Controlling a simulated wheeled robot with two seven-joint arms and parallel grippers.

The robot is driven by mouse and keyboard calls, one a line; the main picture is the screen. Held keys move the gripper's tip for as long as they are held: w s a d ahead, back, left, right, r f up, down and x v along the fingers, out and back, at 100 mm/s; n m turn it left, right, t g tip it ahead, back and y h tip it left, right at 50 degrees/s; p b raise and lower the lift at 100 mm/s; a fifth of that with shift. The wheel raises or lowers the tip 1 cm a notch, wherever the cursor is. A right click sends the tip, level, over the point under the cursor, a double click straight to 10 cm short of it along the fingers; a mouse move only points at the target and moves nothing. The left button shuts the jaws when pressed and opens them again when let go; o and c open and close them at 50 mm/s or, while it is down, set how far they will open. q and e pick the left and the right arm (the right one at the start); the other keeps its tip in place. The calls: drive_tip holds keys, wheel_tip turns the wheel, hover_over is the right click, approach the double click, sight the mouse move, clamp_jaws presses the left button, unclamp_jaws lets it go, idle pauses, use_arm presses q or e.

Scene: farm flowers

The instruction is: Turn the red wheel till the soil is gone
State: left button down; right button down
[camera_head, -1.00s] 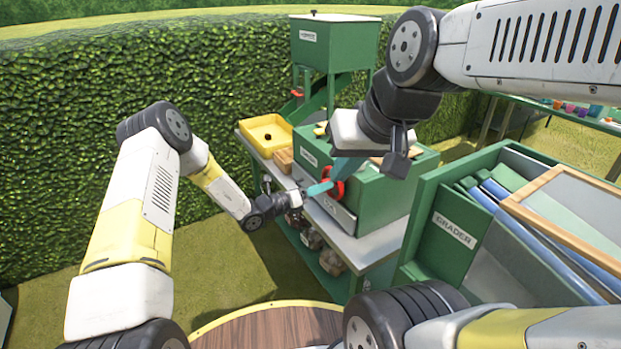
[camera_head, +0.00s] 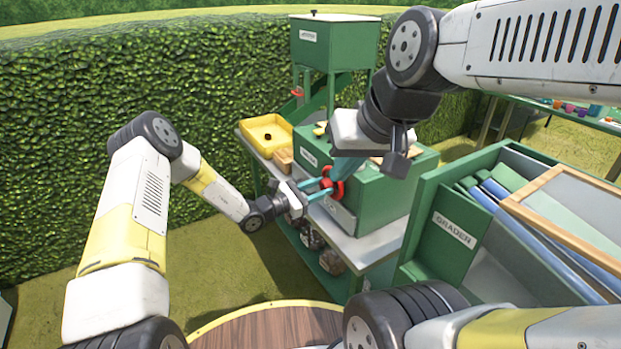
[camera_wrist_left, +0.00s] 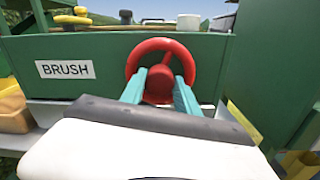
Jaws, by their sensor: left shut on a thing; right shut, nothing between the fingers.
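The red wheel (camera_head: 334,189) is on the front of a green box (camera_head: 370,203) on the bench. In the left wrist view the red wheel (camera_wrist_left: 141,67) shows upright beside a label reading BRUSH. My left gripper (camera_head: 325,189) has its teal fingers at the wheel; in the wrist view its fingers (camera_wrist_left: 162,85) reach the hub and are shut on the wheel. My right gripper (camera_head: 350,160) hangs above the box, its fingers partly hidden behind its wrist; it is shut and empty. No soil can be made out.
A yellow tray (camera_head: 265,133) with a small dark item sits at the bench's back left. A green hopper (camera_head: 335,50) stands behind. A large green GRADER bin (camera_head: 455,230) is close on the right. Grass in front of the bench's left side is free.

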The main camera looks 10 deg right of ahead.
use_arm(q)
drive_tip(key=m, duration=0.5)
drive_tip(key=shift+a+m, duration=0.1)
drive_tip(key=shift+m, duration=0.3)
drive_tip(key=m, duration=0.4)
drive_tip(key=shift+m+g, duration=0.3)
drive_tip(key=shift+m, duration=0.1)
drive_tip(key=m, duration=0.4)
drive_tip(key=shift+f+m, duration=0.1)
drive_tip(key=shift+m, duration=0.2)
drive_tip(key=m, duration=0.4)
drive_tip(key=shift+m, duration=0.4)
drive_tip(key=c, duration=0.9)
unclamp_jaws()
drive_tip(key=v, duration=0.7)
drive_tip(key=shift+a, duration=0.4)
